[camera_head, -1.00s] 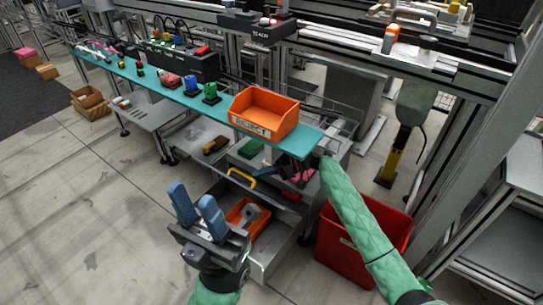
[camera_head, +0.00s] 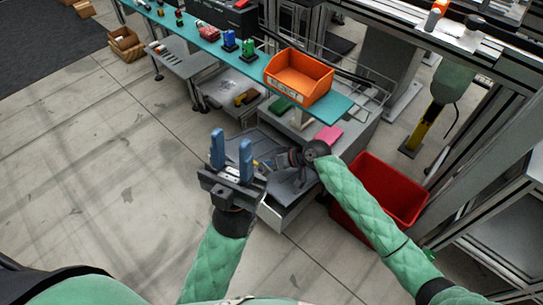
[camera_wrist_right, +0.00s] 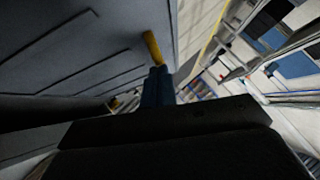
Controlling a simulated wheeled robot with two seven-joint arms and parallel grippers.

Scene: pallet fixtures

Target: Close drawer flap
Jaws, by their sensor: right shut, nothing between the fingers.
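The drawer unit (camera_head: 283,212) stands below the teal shelf. Its grey flap (camera_head: 252,143) shows as a slanting panel behind my left gripper; its exact angle is hard to tell. In the right wrist view a large grey ribbed panel (camera_wrist_right: 75,65), seemingly the flap, fills the left side, with a yellow handle (camera_wrist_right: 152,47) just beyond my blue fingertips. My right gripper (camera_wrist_right: 158,75) is shut and empty, close to the handle; I cannot tell whether they touch. In the head view my right wrist partly hides the drawer. My left gripper (camera_head: 231,146) is open and empty, left of the drawer.
An orange reject bin (camera_head: 299,77) sits on the teal shelf (camera_head: 205,42) above the drawer. A red bin (camera_head: 385,195) stands right of it, beside my right forearm. A pink block (camera_head: 328,138) is behind my right wrist.

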